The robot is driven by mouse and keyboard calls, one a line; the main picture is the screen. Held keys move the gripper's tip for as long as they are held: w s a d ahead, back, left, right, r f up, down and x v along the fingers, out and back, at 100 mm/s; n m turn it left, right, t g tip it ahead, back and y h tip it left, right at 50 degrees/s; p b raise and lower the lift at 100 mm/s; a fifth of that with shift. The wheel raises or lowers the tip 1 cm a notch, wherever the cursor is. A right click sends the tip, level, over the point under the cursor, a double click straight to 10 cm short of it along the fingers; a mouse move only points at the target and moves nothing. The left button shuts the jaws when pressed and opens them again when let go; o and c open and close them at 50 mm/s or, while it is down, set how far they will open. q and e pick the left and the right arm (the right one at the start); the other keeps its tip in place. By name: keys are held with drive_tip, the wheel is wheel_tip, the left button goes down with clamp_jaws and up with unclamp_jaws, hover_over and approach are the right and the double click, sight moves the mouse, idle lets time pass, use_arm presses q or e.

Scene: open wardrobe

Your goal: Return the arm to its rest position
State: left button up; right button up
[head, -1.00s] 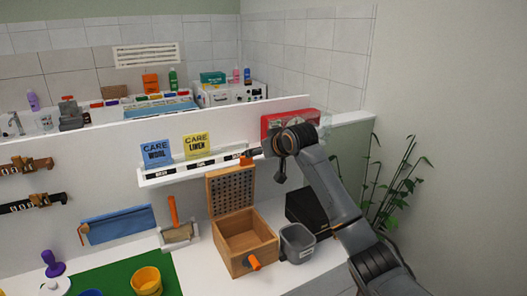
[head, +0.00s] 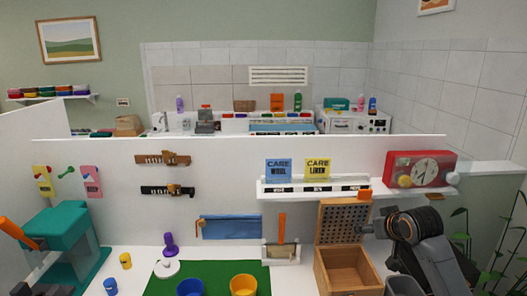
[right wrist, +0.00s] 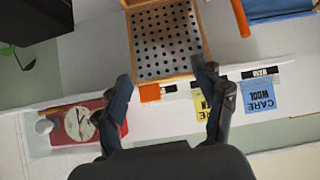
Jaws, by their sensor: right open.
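My right arm comes in at the lower right of the head view. Its gripper (head: 366,229) is beside the raised perforated lid of the wooden box (head: 347,283). In the right wrist view the gripper (right wrist: 178,75) is open and empty, its two fingers spread apart. Between and beyond the fingers are the perforated lid (right wrist: 165,42) and a white shelf edge. My left gripper is not in view.
A red clock (head: 420,169) and blue and yellow CARE cards (head: 278,170) stand on the narrow white shelf (head: 300,194). A grey bin (head: 403,287) is close to my right arm. A teal machine (head: 62,240) stands at left; a green mat (head: 215,279) lies in front.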

drive_tip(key=s+a+f+n+g, duration=0.1)
drive_tip(key=s+a+f+g, duration=0.1)
drive_tip(key=s+a+f, duration=0.5)
drive_tip(key=s+a+f+n+g, duration=0.1)
drive_tip(key=s+a+f, duration=0.1)
drive_tip(key=s+f, duration=0.95)
drive_tip(key=s+a+f+m+g, duration=0.1)
drive_tip(key=s+f+g, duration=0.1)
drive_tip(key=s, duration=1.1)
drive_tip(key=s+a+f+g, duration=0.1)
drive_tip(key=s+a+g, duration=0.1)
drive_tip(key=s, duration=1.1)
wheel_tip(320, 180, down, 28)
drive_tip(key=g+b, duration=0.1)
drive_tip(key=b, duration=0.3)
drive_tip(key=s+d+f+b, duration=0.1)
drive_tip(key=s+f, duration=0.7)
drive_tip(key=f, duration=0.3)
drive_tip(key=s+d+f+g+b, duration=0.1)
drive_tip(key=s+d+f+b, duration=0.1)
drive_tip(key=s+f, duration=0.7)
wheel_tip(320, 180, down, 2)
drive_tip(key=shift+s+f, duration=0.1)
drive_tip(key=shift+s, duration=0.1)
